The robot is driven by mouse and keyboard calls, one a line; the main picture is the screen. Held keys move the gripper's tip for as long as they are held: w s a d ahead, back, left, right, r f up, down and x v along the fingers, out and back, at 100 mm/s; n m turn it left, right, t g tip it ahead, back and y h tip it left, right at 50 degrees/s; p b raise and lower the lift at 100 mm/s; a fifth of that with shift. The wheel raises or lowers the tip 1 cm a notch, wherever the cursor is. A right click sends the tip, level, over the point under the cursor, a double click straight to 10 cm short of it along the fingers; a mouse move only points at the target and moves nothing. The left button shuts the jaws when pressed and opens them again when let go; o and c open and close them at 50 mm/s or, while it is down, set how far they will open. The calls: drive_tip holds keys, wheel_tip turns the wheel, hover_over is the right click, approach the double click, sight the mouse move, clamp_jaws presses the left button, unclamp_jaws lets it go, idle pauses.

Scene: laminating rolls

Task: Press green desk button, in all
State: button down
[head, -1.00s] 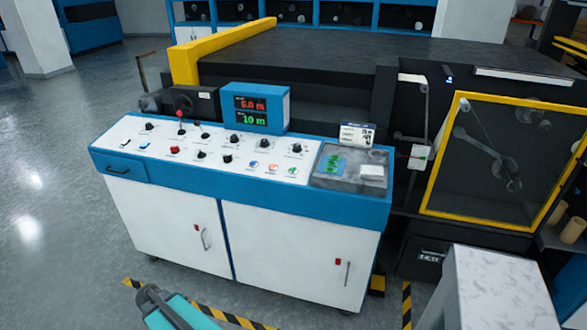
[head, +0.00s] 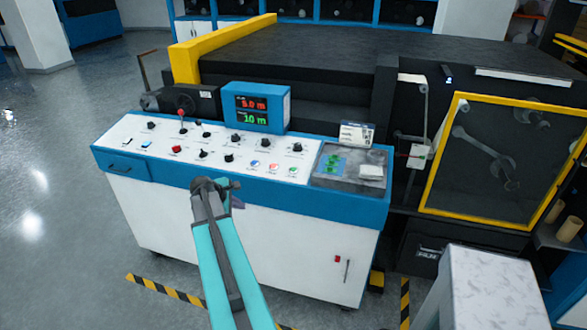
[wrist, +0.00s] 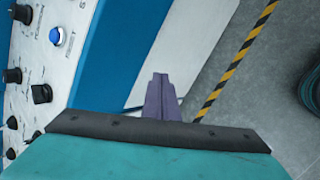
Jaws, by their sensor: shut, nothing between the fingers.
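The green button (head: 292,169) is small and round on the sloped white panel of the control console (head: 130,160). It is the rightmost of a row with a red button (head: 274,167) and a blue button (head: 255,164). My gripper (head: 238,203) is in front of the console's blue front edge, left of and below the green button, apart from it. In the wrist view its purple fingers (wrist: 160,82) are closed together and empty. A blue button (wrist: 56,36) shows there at the upper left; the green one is out of that view.
Black knobs (head: 235,138) and a red button (head: 176,149) share the panel. A display box (head: 256,107) stands behind it, and a grey tray (head: 345,175) lies at its right end. A marble-topped block (head: 490,285) stands at front right. Open floor lies left.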

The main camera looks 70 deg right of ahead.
drive_tip(key=s+d+r+g+h, duration=0.1)
drive_tip(key=s+d+r, duration=0.6)
drive_tip(key=r, duration=0.3)
drive_tip(key=s+d+r+g+h+p, duration=0.1)
drive_tip(key=s+d+r+h, duration=0.1)
drive_tip(key=s+d+r, duration=0.5)
wheel_tip(320, 180, up, 3)
drive_tip(key=d, duration=0.2)
drive_tip(key=shift+d+n, duration=0.3)
drive_tip(key=shift+d, duration=0.1)
drive_tip(key=shift+s, duration=0.1)
drive_tip(key=b, duration=0.4)
hover_over(293, 169)
drive_tip(key=a, duration=0.2)
drive_tip(key=shift+a+f, duration=0.1)
drive_tip(key=shift+f, duration=3)
drive_tip(key=shift+d+f+b, duration=0.2)
drive_tip(key=shift+f+b, duration=0.25)
drive_tip(key=shift+f, duration=0.8)
